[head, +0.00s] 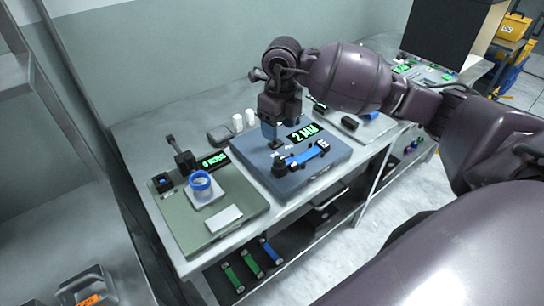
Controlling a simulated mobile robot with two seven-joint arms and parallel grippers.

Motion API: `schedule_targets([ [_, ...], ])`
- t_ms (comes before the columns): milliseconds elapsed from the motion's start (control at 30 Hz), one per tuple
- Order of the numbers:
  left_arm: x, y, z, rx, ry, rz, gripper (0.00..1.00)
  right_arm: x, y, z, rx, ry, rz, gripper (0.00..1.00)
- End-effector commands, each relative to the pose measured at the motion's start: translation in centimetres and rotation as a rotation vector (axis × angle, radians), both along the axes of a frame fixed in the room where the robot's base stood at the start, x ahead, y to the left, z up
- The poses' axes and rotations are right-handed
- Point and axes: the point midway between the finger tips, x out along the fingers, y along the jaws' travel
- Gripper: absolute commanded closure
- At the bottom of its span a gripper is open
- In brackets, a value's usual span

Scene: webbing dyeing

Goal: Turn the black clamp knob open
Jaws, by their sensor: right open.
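My right gripper (272,143) points straight down over the blue-grey station (255,160) with the green "2 MM" display. Its jaws are open, and its tips are just above the station's left-middle part. A small dark part, probably the black clamp knob (278,157), shows just below and beside the fingertips; the gripper partly hides this area, and I cannot tell whether they touch. My left gripper is not in view.
White cylinders (244,119) stand behind. Green and blue strips (250,262) lie on the shelf below. An orange-labelled container (85,287) is at lower left.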

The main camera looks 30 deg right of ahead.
Motion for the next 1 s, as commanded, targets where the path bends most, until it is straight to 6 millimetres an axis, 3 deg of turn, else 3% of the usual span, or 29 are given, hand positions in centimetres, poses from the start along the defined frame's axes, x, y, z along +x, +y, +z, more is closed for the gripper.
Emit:
schedule_targets([
  [233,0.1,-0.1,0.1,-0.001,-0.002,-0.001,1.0,-0.4,-0.2,-1.3,-0.016,0.026,-0.026,0.41],
  [700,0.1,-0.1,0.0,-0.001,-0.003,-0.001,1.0,-0.4,-0.2,-8.7,-0.013,0.026,-0.025,0.41],
  [1000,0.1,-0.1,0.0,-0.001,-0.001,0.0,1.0,-0.4,-0.2,-10.8,-0.014,0.022,-0.024,0.41],
])
